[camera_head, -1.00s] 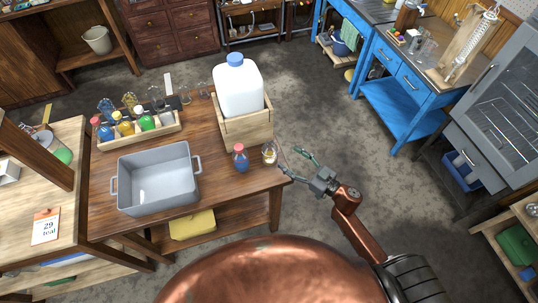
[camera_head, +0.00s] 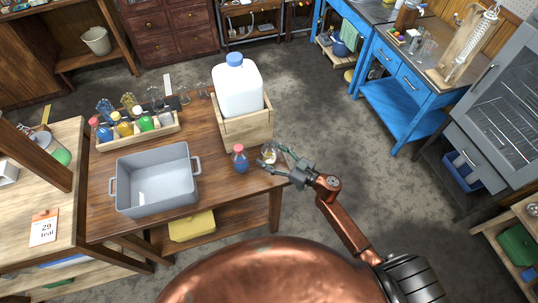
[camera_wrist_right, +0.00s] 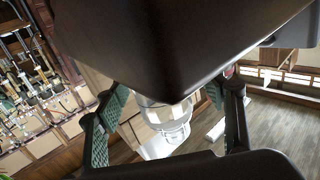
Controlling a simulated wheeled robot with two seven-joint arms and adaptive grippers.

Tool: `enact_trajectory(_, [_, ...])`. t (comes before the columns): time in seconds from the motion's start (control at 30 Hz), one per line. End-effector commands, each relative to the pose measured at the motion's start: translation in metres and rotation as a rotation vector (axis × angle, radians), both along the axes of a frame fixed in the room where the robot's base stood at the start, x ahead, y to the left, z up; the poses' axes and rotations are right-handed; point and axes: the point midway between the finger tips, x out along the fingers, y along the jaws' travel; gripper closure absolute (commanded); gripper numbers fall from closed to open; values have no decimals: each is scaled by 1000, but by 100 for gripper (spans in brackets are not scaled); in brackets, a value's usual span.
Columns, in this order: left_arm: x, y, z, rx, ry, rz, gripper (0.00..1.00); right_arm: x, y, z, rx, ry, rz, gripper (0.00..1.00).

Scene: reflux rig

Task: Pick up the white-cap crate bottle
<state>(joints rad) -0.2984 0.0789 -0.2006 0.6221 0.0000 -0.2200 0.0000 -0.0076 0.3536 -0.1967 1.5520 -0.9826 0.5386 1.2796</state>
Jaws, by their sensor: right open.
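A small clear glass bottle (camera_head: 270,155) with yellowish contents stands at the right edge of the brown wooden table. Its cap colour is hard to tell. My right gripper (camera_head: 268,157) is open, with its green-padded fingers around this bottle. In the right wrist view the glass bottle (camera_wrist_right: 172,124) shows between the two spread fingers, its top partly hidden by my gripper body. A long wooden crate (camera_head: 150,138) at the back left of the table holds several small bottles, among them a whitish one (camera_head: 166,117). My left gripper is out of view.
A blue bottle with a red cap (camera_head: 240,160) stands just left of the gripper. A white jug (camera_head: 239,92) in a wooden box (camera_head: 246,128) stands behind. A grey tub (camera_head: 157,180) fills the table's left front.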

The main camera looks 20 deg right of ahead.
Motion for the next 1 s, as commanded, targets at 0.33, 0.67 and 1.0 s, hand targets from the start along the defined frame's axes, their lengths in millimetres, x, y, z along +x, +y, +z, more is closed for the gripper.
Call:
enact_trajectory(0.33, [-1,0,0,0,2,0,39,0,0,0,0,0,0,53])
enact_trajectory(0.67, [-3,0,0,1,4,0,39,0,0,0,0,0,0,76])
enact_trajectory(1.0, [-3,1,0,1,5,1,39,0,0,1,1,-1,0,89])
